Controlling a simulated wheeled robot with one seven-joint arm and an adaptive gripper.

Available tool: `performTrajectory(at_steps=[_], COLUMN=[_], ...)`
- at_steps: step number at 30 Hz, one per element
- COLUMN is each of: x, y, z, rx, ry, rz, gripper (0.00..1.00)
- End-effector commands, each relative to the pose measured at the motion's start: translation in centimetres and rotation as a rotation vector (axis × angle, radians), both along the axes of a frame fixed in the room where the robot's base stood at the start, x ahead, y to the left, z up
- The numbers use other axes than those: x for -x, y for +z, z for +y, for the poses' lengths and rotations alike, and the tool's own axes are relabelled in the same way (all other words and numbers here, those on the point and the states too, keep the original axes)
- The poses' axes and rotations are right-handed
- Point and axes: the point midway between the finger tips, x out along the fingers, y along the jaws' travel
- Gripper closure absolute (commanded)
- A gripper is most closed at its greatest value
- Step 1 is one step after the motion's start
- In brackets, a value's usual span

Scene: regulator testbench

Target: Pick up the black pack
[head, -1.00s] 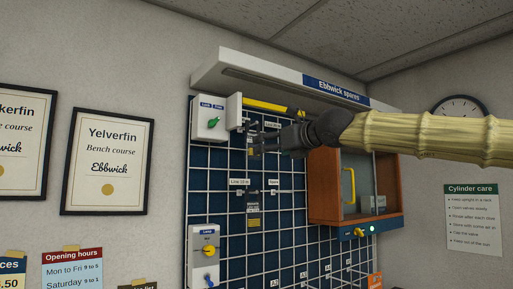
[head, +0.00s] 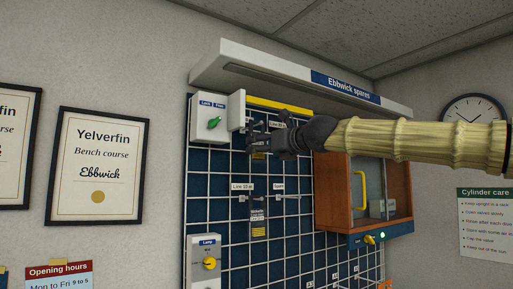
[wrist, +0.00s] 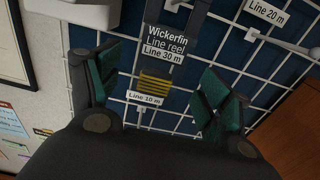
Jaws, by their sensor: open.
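A black pack (wrist: 165,45) hangs on the wire grid and shows in the wrist view at top centre. In the head view my gripper (head: 256,136) is at the upper grid and mostly hides this pack. A second dark pack (head: 258,218) with yellow stripes hangs lower on the grid.
A white box with a green knob (head: 212,119) is left of my gripper. A wooden cabinet (head: 332,190) with a yellow handle stands to the right, and a white overhead shelf (head: 290,78) is above. Hooks with labels (head: 242,186) project from the grid.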

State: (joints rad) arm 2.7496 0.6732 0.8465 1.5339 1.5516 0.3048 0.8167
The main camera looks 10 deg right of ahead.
Motion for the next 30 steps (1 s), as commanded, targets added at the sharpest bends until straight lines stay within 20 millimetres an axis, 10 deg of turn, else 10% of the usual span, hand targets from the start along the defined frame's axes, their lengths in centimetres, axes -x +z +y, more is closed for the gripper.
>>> performTrajectory(at_steps=[19,30], x=[-4.4,-4.4], y=[0.3,0.2], z=[1.6,1.6], rx=[0.001,0.001], ry=[0.003,0.002], rz=[-0.001,0.0], gripper=[0.21,0.73])
